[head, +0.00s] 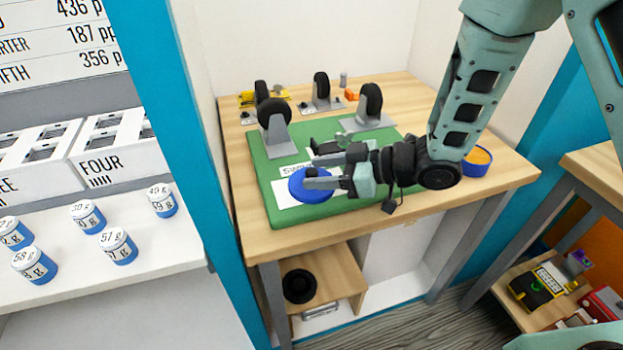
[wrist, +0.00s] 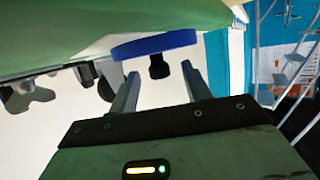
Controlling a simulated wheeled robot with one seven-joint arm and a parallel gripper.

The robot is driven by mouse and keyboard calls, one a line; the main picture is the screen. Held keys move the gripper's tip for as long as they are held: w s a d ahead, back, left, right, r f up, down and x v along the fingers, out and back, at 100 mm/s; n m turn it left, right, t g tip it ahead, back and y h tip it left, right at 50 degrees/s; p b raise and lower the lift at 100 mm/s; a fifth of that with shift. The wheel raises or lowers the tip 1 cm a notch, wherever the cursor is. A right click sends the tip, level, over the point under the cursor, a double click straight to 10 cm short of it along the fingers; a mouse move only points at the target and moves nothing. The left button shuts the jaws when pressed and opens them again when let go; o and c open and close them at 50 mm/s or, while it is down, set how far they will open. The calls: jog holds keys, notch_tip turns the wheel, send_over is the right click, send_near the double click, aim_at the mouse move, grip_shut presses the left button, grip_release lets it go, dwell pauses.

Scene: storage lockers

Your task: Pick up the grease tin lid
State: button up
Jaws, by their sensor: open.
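The grease tin lid is a blue disc (head: 312,196) lying on a white sheet on the green mat. In the wrist view the lid (wrist: 153,46) shows edge-on with a black knob (wrist: 158,67) standing out from it. My gripper (head: 308,168) reaches in from the right, low over the mat, and one finger covers part of the lid in the head view. In the wrist view my gripper (wrist: 160,76) is open, with the knob between the fingertips and no visible contact. The open blue grease tin (head: 479,167) with orange contents stands right of the mat.
Castor wheels on grey plates (head: 278,137) stand along the back of the green mat (head: 262,163) and wooden bench (head: 235,135). Yellow and orange small items lie behind them. A shelf with blue-and-white weights (head: 118,246) is at left. The mat's front strip is clear.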

jog(key=shift+x, duration=1.1)
grip_shut()
jog(key=shift+r, duration=0.1)
